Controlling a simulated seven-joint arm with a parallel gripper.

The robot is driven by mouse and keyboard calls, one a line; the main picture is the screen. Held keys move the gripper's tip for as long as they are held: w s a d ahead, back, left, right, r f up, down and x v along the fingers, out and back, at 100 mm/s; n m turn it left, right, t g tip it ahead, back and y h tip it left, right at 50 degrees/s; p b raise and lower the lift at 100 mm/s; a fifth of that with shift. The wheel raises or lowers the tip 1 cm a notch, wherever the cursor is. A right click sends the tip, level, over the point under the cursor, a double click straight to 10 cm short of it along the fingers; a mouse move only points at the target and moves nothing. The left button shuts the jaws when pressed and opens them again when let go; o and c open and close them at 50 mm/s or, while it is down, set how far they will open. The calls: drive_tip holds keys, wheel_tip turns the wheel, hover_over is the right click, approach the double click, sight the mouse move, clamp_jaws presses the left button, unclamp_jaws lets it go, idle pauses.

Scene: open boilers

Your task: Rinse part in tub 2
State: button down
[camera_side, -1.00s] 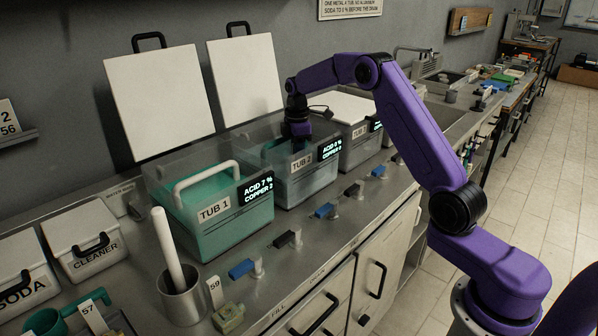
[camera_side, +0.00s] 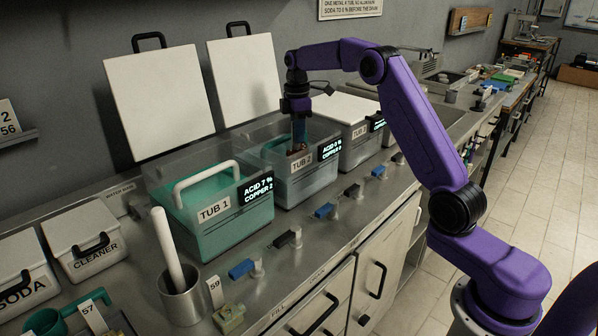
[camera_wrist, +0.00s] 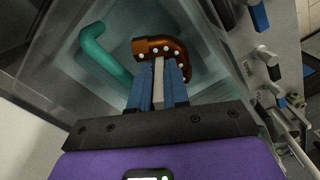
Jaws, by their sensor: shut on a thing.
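My gripper (camera_wrist: 160,85) is shut on a copper-coloured curved part (camera_wrist: 156,46) dotted with pale drops or beads. The part (camera_side: 296,149) shows in the side view near the top of tub 2, just below my gripper (camera_side: 299,128). I cannot tell whether its lower end touches the liquid. Tub 2 (camera_side: 309,183) is a clear, open bin with a dark display; the display's top line is hard to read. A teal handle (camera_wrist: 105,55) lies inside it in the wrist view. Tub 1 (camera_side: 190,232) on the left holds teal liquid and a pale handle, and reads acid 7 %, copper 2.
Tub 3 (camera_side: 356,133) stands lidded on the right. Two white lids (camera_side: 160,100) lean on the wall behind. Valves with coloured levers (camera_side: 324,210) line the bench front. A metal cup with a white rod (camera_side: 181,297) stands at front left.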

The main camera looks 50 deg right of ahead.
drive_tip(key=shift+r, duration=4.6)
